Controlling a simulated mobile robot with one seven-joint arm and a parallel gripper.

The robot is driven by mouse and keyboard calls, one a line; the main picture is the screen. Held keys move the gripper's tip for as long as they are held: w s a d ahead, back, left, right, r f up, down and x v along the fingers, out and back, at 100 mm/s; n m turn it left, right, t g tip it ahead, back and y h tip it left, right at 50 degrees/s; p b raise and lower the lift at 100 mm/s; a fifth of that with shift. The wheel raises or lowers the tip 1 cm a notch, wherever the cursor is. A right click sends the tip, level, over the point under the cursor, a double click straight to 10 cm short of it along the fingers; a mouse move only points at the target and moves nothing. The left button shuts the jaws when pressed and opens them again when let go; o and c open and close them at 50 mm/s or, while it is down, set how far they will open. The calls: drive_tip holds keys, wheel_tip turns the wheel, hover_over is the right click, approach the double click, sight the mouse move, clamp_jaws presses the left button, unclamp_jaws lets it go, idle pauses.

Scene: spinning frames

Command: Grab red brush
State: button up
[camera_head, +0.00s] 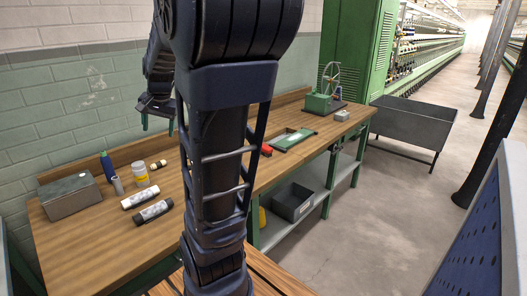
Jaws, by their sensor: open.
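A small red thing (266,150), which may be the red brush, lies on the wooden workbench (95,240) just right of my arm. My arm partly covers it, so I cannot make out its full shape. My gripper (157,123) hangs above the back of the bench at upper left, with its green-tipped fingers apart and nothing between them. It is well to the left of the red thing.
Left on the bench are a metal box (70,196), a blue bottle (108,167), a yellow-white can (140,174) and two rolls (140,197). A green-framed tray (292,140) and a green wheeled device (322,100) stand right. My arm blocks the middle.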

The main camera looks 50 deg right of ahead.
drive_tip(key=w+d+f+m, duration=0.2)
drive_tip(key=w+d+m, duration=0.6)
drive_tip(key=d, duration=0.6)
drive_tip(key=m, duration=2)
approach(264, 146)
drive_tip(key=shift+s+a+f+h, duration=0.1)
drive_tip(key=shift+a+f+h, duration=0.05)
drive_tip(key=shift+a+h, duration=0.25)
drive_tip(key=shift+d+f, duration=0.1)
drive_tip(key=shift+f, duration=0.55)
drive_tip(key=shift+w+x, duration=0.2)
drive_tip(key=shift+x, duration=2.2)
drive_tip(key=shift+w+x, duration=0.2)
drive_tip(key=shift+x, duration=2.2)
drive_tip(key=shift+r, duration=0.15)
drive_tip(key=shift+f, duration=0.25)
drive_tip(key=c, duration=1.1)
